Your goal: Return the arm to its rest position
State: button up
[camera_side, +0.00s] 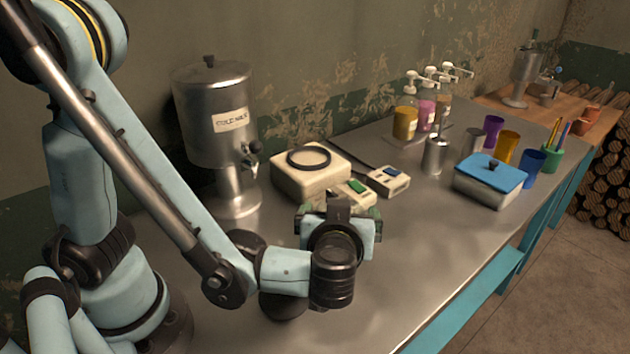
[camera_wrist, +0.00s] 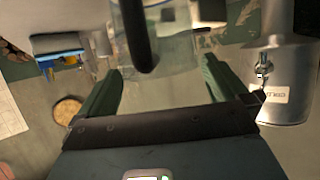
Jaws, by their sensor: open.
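My gripper (camera_side: 342,192) is in the middle of the side view, over the near part of the metal table (camera_side: 400,285). The black wrist joint hides much of it. In the wrist view my gripper (camera_wrist: 160,72) shows two dark green fingers spread wide apart. A clear vessel with a thick black strip (camera_wrist: 140,35) shows beyond the fingers at the top of that view. I cannot tell how far it is from them, and nothing is clearly held.
A steel milk dispenser (camera_side: 212,115) stands behind my gripper. A white scale (camera_side: 310,172) and a small device (camera_side: 388,181) lie close by. Farther right are a steel can (camera_side: 435,156), pump bottles (camera_side: 405,121), a blue-lidded box (camera_side: 490,180) and coloured cups (camera_side: 508,147).

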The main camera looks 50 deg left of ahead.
jog(key=shift+r, duration=0.8)
